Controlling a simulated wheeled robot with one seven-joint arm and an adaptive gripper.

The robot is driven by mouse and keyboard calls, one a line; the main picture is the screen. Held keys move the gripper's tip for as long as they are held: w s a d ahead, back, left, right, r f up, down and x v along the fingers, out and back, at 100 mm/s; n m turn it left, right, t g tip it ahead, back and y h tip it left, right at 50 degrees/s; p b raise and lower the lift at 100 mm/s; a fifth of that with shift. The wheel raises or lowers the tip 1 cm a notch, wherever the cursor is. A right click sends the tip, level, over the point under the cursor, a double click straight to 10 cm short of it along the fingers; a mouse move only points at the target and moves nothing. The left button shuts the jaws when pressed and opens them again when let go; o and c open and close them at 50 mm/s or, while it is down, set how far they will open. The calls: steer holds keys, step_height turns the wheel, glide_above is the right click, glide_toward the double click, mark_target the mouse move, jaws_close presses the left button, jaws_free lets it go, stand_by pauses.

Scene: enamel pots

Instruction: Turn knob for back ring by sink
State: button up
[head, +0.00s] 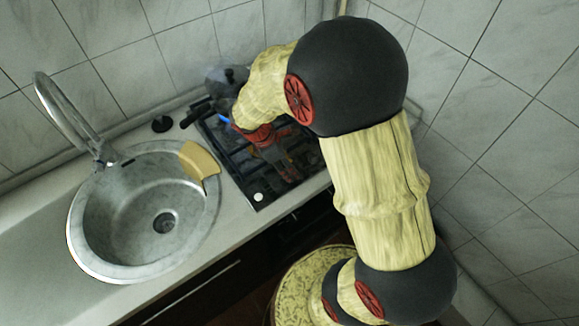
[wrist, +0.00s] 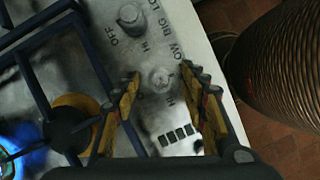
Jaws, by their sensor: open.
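The hob (head: 237,165) stands right of the sink (head: 85,235) in the head view. My gripper (head: 287,172) is over its front part, pointing down. In the wrist view my gripper (wrist: 163,88) is open, with its two yellow-padded fingers on either side of a pale round knob (wrist: 160,80) on the steel panel. I cannot tell whether the fingers touch it. A second knob (wrist: 131,17) is at the top, near an OFF mark. I cannot tell which knob serves the back ring by the sink.
A blue flame (wrist: 24,160) burns at lower left in the wrist view, near a burner (wrist: 68,122) and dark grate bars (wrist: 36,85). A dark pot (head: 224,76) stands at the hob's back. A tan piece (head: 200,160) lies on the sink rim.

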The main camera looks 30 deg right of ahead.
steer(key=c, duration=0.4)
steer(key=c, duration=0.7)
jaws_close()
